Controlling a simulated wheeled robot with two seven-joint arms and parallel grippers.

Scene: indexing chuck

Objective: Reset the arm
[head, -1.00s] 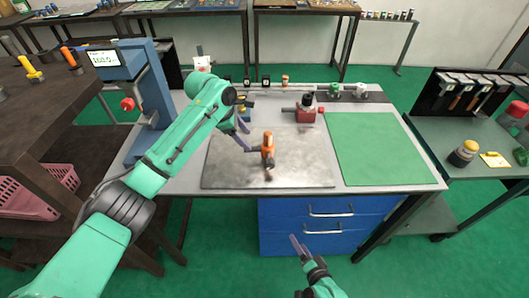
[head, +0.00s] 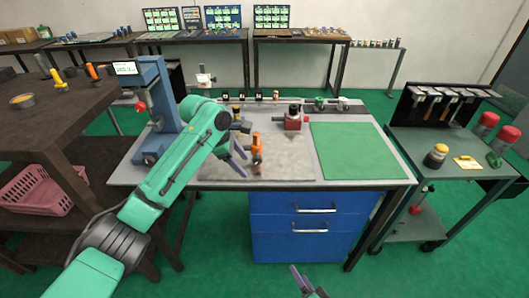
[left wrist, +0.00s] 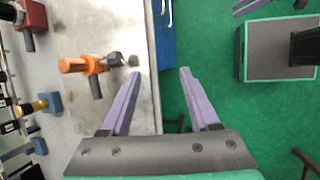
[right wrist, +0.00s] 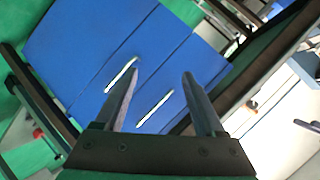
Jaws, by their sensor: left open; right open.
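My left gripper (head: 239,159) is above the metal plate (head: 285,172) on the bench, just left of an orange-handled tool (head: 257,152) that stands there. In the left wrist view its two purple fingers (left wrist: 158,88) are spread and empty, and the orange tool (left wrist: 88,65) lies outside them to the left. My right gripper (head: 300,280) is low in front of the blue drawers, at the bottom edge of the head view. In the right wrist view its fingers (right wrist: 160,95) are apart with nothing between them, facing the blue drawer front (right wrist: 85,60).
A red chuck-like block (head: 293,120) stands at the back of the bench. A green mat (head: 352,150) on the right is clear. A blue press (head: 155,110) stands at the bench's left end. A dark side table (head: 60,110) is left; a green cart (head: 450,150) is right.

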